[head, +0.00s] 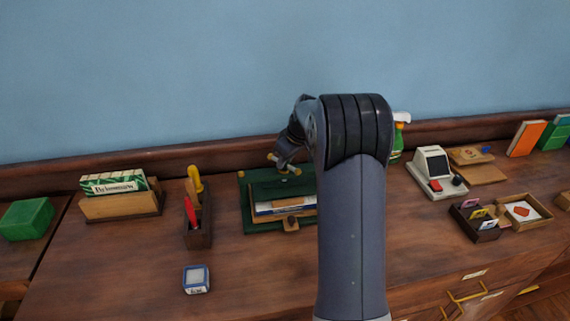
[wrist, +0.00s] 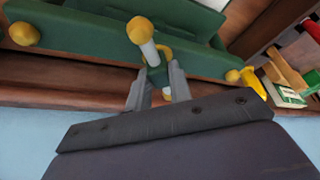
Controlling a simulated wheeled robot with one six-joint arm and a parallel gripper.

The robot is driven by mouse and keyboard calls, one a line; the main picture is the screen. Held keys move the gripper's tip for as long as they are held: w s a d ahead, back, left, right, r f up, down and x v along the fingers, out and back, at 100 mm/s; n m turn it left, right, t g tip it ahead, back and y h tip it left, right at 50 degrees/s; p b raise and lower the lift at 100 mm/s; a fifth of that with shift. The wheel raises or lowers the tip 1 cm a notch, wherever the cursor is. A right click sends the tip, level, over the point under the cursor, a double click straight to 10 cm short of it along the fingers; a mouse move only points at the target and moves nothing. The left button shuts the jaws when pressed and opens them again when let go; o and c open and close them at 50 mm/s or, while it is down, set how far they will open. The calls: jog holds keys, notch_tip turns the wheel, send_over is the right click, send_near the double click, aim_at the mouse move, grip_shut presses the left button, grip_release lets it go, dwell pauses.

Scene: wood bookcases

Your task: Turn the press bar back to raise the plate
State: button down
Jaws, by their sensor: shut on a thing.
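The green book press (head: 256,222) stands on the wooden top against the back ledge, with papers or a book (head: 280,207) under its plate. Its press bar (head: 284,167) shows above the plate with brass-coloured knobs. In the wrist view the bar (wrist: 147,48) is a pale rod with yellow knobs, close in front of the fingers. My gripper (wrist: 155,90) is shut on the press bar near its middle. In the head view my arm hides the right part of the press, and the fingertips are hard to make out.
Left of the press are a tool holder (head: 198,228), a card rack (head: 121,205) and a small blue-white box (head: 196,279). To the right are a spray bottle (head: 398,137), a card terminal (head: 436,173) and wooden trays (head: 523,212).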

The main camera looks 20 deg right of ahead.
jog(key=shift+d+n+g+y+b, duration=0.1)
jog(key=shift+n+g+y+b, duration=0.25)
jog(key=shift+n, duration=0.75)
jog(key=c, duration=1.3)
grip_release()
jog(key=v, duration=1)
jog(key=shift+s+d+r+b, duration=0.1)
jog(key=shift+r+b, duration=0.25)
jog(key=shift+f, duration=0.1)
